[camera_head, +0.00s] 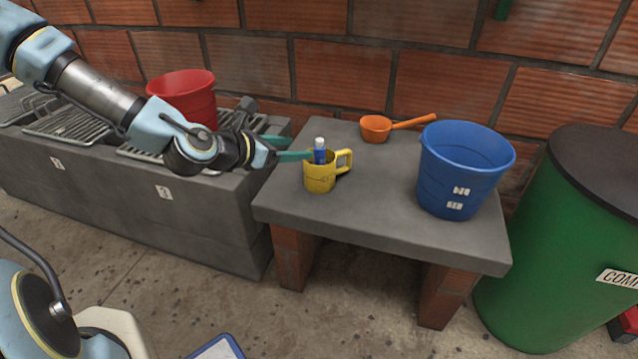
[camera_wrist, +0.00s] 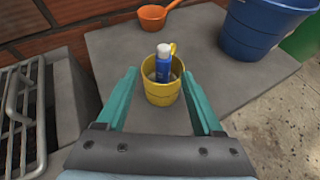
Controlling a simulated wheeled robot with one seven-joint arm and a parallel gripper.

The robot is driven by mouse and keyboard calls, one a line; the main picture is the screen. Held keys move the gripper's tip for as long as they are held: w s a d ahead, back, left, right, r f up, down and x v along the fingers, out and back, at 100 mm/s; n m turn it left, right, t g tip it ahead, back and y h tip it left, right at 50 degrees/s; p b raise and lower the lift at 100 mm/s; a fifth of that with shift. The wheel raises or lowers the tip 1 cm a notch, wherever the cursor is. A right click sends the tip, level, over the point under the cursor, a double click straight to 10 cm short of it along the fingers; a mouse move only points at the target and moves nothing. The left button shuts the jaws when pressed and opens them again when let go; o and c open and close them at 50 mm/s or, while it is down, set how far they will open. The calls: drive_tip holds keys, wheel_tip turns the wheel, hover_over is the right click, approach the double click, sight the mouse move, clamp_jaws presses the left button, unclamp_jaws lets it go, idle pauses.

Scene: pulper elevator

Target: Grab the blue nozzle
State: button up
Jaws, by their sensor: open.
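The blue nozzle (camera_head: 320,154) has a white cap and stands upright inside a yellow mug (camera_head: 319,178) on the grey table; its lower part is hidden by the mug. In the wrist view the nozzle (camera_wrist: 163,66) sticks up out of the yellow mug (camera_wrist: 163,97), between the lines of my two teal fingers. My gripper (camera_head: 290,149) is open and empty, just left of the mug, at about the height of the nozzle. In the wrist view my gripper (camera_wrist: 160,88) has its fingers spread wide on either side. I cannot tell whether a finger touches the mug.
On the grey table (camera_head: 385,215) an orange ladle (camera_head: 376,128) lies at the back and a blue bucket (camera_head: 462,175) stands at the right. A red bucket (camera_head: 184,97) is behind my arm on the grill counter (camera_head: 190,215). A green barrel (camera_head: 560,240) stands right of the table.

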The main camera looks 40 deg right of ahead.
sight(316, 144)
drive_tip(key=shift+n+h, duration=0.3)
drive_tip(key=shift+n, duration=0.2)
drive_tip(key=x, duration=0.2)
drive_tip(key=b+x, duration=0.1)
drive_tip(key=x, duration=0.2)
drive_tip(key=shift+s+d+r, duration=0.1)
drive_tip(key=shift+d+r, duration=0.05)
drive_tip(key=shift+d, duration=0.2)
drive_tip(key=b+x, duration=0.1)
drive_tip(key=x, duration=0.5)
drive_tip(key=shift+s+a+b, duration=0.1)
drive_tip(key=shift+s+b, duration=0.05)
drive_tip(key=shift+b, duration=0.2)
clamp_jaws()
